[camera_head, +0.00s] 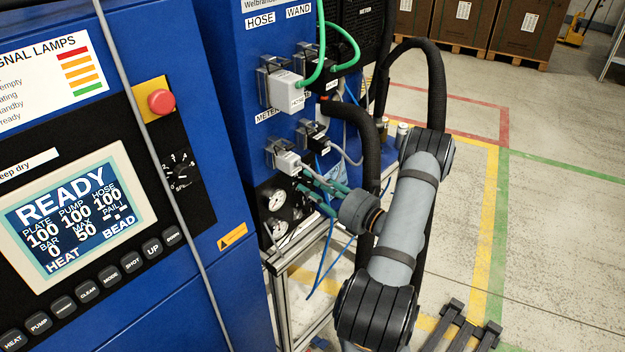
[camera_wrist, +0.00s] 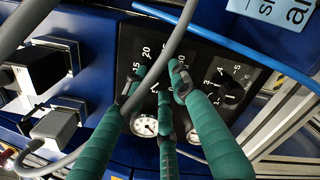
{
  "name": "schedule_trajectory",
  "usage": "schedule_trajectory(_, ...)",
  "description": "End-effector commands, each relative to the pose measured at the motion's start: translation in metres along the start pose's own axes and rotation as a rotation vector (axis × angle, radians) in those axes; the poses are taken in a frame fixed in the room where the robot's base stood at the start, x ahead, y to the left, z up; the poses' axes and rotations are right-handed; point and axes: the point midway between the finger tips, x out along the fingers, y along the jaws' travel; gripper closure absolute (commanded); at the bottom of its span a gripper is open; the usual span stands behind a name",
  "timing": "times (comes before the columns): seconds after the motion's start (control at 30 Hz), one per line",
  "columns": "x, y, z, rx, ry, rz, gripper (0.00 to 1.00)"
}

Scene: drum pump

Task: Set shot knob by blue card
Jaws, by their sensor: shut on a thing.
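My gripper (camera_head: 322,192) has green fingers and reaches to the black dial panel on the blue machine. In the wrist view my gripper (camera_wrist: 160,84) has its fingers closed in around the left dial, whose printed scale (camera_wrist: 146,52) shows 15 and 20. The fingers hide most of that knob, so its pointer setting cannot be read.
Pressure gauges (camera_head: 277,200) sit beside my fingers. A grey cable (camera_wrist: 172,60) crosses in front of the dials in the wrist view. A lit screen (camera_head: 75,218) reads READY. Open floor lies right.

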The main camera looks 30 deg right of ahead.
Motion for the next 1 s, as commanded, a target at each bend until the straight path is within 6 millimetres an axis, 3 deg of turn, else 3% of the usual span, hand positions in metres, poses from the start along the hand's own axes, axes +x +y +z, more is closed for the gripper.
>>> schedule_trajectory(0.7,-0.0011,0.0021,-0.0024,0.670,0.008,-0.003,1.00)
schedule_trajectory(1.0,-0.0010,0.0022,-0.0031,0.869,0.009,-0.003,1.00)
